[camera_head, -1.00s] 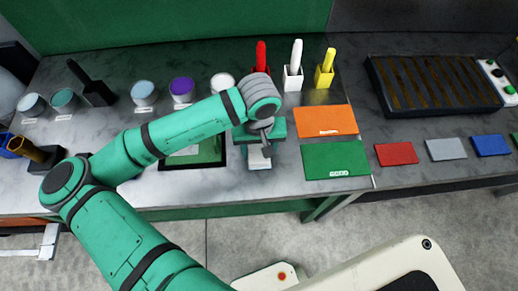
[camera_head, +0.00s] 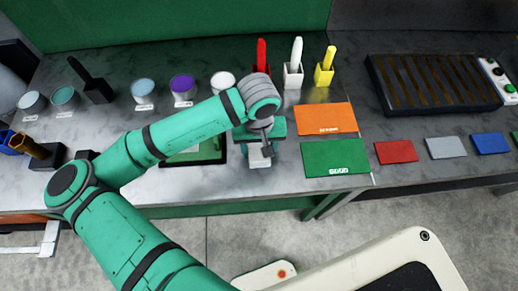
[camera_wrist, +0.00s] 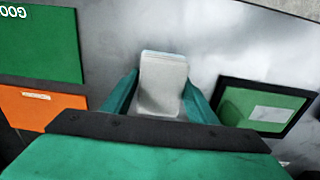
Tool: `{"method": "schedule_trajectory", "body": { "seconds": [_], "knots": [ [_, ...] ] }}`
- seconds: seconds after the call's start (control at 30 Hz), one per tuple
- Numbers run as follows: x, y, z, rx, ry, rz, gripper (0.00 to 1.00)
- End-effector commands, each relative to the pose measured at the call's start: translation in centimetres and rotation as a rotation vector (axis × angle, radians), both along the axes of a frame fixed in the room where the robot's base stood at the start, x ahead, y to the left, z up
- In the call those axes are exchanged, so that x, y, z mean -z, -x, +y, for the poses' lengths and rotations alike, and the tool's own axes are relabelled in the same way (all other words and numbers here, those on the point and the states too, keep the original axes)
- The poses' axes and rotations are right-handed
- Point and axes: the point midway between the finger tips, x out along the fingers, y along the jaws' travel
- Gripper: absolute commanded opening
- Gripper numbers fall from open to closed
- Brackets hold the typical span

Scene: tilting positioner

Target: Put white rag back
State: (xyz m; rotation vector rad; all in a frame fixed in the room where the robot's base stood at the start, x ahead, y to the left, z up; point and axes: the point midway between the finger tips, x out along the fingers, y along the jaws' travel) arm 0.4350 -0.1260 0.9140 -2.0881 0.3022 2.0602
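My gripper (camera_head: 260,160) points down over the bench, in front of the white holder and left of the green card. A pale white-grey piece, seemingly the white rag (camera_wrist: 162,85), stands out between its fingers in the wrist view. One green finger lies along each side of it, and they seem to touch it. In the head view only a small white part of the rag (camera_head: 258,151) shows under the wrist. Whether it touches the bench is unclear. On the right bench lie a red mat (camera_head: 396,153), a pale grey mat (camera_head: 446,147) and a blue mat (camera_head: 490,143).
A green card (camera_head: 335,156) and an orange card (camera_head: 324,118) lie right of my gripper. A dark-framed green tray (camera_wrist: 262,106) is on its other side. Brush holders (camera_head: 293,75) and several paint pots (camera_head: 143,92) stand behind. A slatted grate (camera_head: 434,83) is at back right.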

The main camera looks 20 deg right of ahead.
Motion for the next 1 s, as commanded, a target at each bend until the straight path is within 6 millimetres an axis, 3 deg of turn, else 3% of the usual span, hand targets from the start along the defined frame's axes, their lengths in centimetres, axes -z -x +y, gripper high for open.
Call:
{"method": "schedule_trajectory", "body": {
  "seconds": [0.03, 0.17, 0.7, 1.0],
  "knots": [
    [1.0, 0.0, 0.0, -0.004, -0.005, 0.011, 0.70],
    [0.1, 0.0, 0.1, -0.003, -0.008, 0.009, 0.70],
    [-10.3, 0.1, 0.1, -0.002, -0.008, 0.007, 0.70],
    [-12.4, 0.2, 0.1, -0.001, -0.009, 0.009, 0.70]
  ]
}}
